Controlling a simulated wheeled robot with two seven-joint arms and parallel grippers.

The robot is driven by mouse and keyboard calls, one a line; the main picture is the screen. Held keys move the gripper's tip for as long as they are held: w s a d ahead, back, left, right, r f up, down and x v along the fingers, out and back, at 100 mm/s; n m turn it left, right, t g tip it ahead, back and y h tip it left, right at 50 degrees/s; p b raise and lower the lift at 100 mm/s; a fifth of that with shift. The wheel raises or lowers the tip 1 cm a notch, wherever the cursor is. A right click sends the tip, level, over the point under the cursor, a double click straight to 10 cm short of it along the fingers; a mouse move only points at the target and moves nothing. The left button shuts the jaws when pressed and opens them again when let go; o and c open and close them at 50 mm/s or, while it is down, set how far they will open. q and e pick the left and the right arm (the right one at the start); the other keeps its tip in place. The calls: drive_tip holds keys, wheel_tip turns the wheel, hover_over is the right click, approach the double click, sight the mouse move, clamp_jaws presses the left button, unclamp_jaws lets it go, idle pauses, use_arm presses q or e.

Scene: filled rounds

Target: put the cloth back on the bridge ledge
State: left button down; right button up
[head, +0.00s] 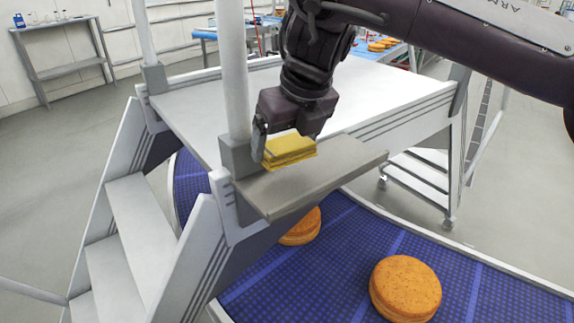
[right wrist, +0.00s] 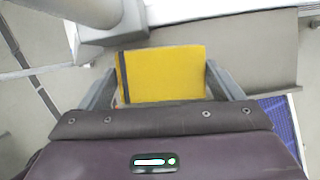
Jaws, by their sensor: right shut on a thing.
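The yellow folded cloth (head: 289,151) is at the left part of the grey bridge ledge (head: 325,175) in the head view. My right gripper (head: 286,145) comes down from above and is shut on the cloth. In the right wrist view the cloth (right wrist: 165,74) sits between the two fingers, with a dark stripe near its left edge. The ledge (right wrist: 240,55) shows behind it. The cloth's underside is hidden, so I cannot tell if it touches the ledge. My left gripper is not in view.
A white post (head: 233,75) stands close to the left of the gripper. The bridge deck (head: 200,115) is bare. Below the ledge, a blue conveyor (head: 345,240) carries round cakes (head: 405,288). Steps (head: 125,250) are at left.

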sight(288, 162)
drive_tip(key=shift+s+f, duration=0.25)
drive_tip(key=shift+f, duration=0.7)
wheel_tip(288, 162, down, 3)
drive_tip(key=shift+r+p, duration=0.15)
drive_tip(key=shift+p, duration=0.35)
drive_tip(key=o, duration=0.6)
drive_tip(key=shift+o, duration=0.8)
drive_tip(key=shift+s, duration=0.1)
drive_tip(key=shift+d+r, duration=0.1)
drive_tip(key=shift+r, duration=0.15)
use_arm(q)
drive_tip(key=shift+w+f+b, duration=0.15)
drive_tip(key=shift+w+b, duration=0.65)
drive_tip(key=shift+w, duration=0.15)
use_arm(e)
drive_tip(key=v, duration=1.1)
drive_tip(key=shift+r, duration=0.2)
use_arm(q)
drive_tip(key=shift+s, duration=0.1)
use_arm(e)
drive_tip(key=shift+s+f, duration=0.1)
